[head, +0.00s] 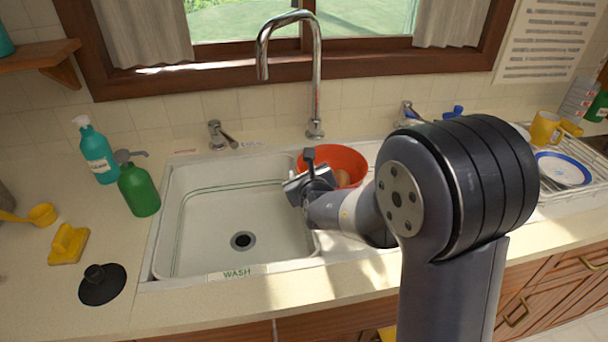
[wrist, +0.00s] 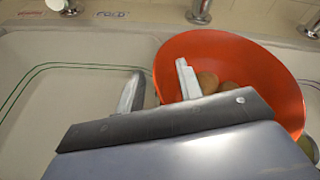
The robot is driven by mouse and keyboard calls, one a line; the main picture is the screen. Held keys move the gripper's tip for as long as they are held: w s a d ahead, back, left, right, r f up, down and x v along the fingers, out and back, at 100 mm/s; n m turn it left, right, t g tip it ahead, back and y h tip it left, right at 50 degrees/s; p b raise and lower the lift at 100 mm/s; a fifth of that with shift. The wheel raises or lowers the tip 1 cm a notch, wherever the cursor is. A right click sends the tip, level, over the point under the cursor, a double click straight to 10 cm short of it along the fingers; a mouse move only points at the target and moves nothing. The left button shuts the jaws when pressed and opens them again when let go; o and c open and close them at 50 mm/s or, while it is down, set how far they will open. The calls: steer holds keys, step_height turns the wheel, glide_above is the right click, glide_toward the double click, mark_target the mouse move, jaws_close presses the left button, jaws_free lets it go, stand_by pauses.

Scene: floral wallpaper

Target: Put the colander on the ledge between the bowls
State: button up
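The colander (head: 345,157) is an orange-red round bowl holding a few brownish round items; it also shows in the wrist view (wrist: 270,70). It is near the ledge (wrist: 130,50) between the two sink bowls, at the back. What its base rests on is hidden. My gripper (head: 306,180) is at the colander's left front side. In the wrist view my gripper's fingers (wrist: 160,68) are apart, one outside the colander's left rim and one over its inside. I see no firm contact with the rim.
The left sink bowl (head: 225,215) is empty, with a drain. The tall faucet (head: 316,80) stands behind the colander. Green (head: 138,190) and teal (head: 95,152) bottles stand at left. A dish rack (head: 590,192) with a plate is at right. My arm hides much of the right bowl.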

steer(key=shift+r, duration=0.1)
steer(key=v, duration=1.2)
steer(key=x, duration=1.2)
steer(key=shift+w+r, duration=0.1)
steer(key=shift+r, duration=0.85)
